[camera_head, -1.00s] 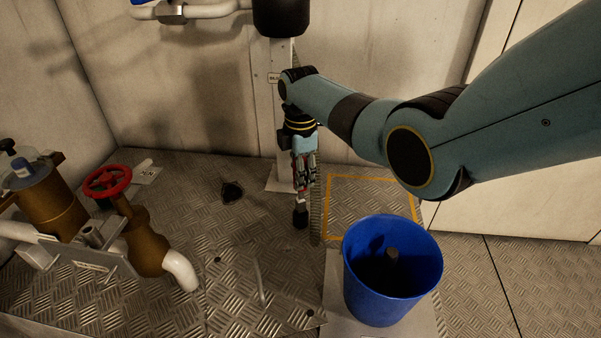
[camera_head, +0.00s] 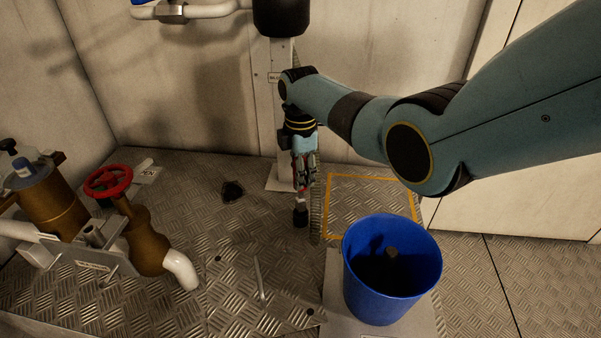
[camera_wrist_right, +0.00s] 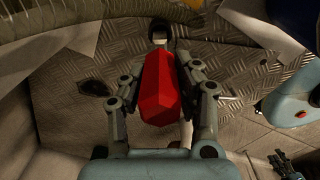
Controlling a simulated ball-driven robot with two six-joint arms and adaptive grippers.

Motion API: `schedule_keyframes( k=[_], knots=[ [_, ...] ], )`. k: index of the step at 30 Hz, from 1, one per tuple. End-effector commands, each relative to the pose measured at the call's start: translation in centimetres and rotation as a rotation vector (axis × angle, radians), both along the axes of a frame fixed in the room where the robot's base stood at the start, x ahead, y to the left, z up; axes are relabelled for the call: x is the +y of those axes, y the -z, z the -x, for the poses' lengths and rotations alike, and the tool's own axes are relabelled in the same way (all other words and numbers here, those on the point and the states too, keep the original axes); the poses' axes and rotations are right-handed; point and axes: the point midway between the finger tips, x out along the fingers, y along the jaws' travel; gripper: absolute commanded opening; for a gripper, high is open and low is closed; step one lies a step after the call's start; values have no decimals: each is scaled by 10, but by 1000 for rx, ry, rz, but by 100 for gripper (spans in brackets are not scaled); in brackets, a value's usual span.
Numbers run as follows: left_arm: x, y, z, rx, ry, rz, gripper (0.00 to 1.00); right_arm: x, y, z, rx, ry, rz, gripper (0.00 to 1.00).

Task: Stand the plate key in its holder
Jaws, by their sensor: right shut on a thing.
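My right gripper (camera_head: 304,172) is shut on the red handle (camera_wrist_right: 160,90) of a tool that I take to be the plate key. It hangs below the gripper in the head view, with its dark lower end (camera_head: 300,215) above the chequered floor plate. In the right wrist view the handle lies between the fingers, and a dark rounded end shows past it. I cannot make out for sure which thing is the holder. A small dark jaw-like part in the lower right of the wrist view may be my left gripper (camera_wrist_right: 282,163); its jaws are unclear.
A blue bucket (camera_head: 366,290) stands right of the gripper, near a yellow-outlined floor square (camera_head: 372,178). A dark floor opening (camera_head: 232,191) lies to the left. A thin upright rod (camera_head: 259,278) stands in front. A red handwheel (camera_head: 108,181) and brown valve body (camera_head: 145,245) stand left.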

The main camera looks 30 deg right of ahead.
Motion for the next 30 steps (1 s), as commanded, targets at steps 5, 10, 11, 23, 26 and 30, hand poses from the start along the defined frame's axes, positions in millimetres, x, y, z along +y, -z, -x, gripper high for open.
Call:
schedule_keyframes(
  k=[5,10,11,23,26,30],
  knots=[
    [0,-3,-1,-3,0,0,40,0,-1,0,0,0,0,8],
    [0,-4,-1,-3,0,0,40,0,0,0,0,0,0,8],
    [0,-4,-1,-3,0,0,40,0,0,0,0,0,0,8],
    [0,0,0,0,0,0,40,0,5,0,0,0,0,8],
    [0,1,1,1,0,0,40,0,7,0,0,0,0,8],
    [0,4,1,3,0,0,40,0,11,0,0,0,0,8]
  ],
)
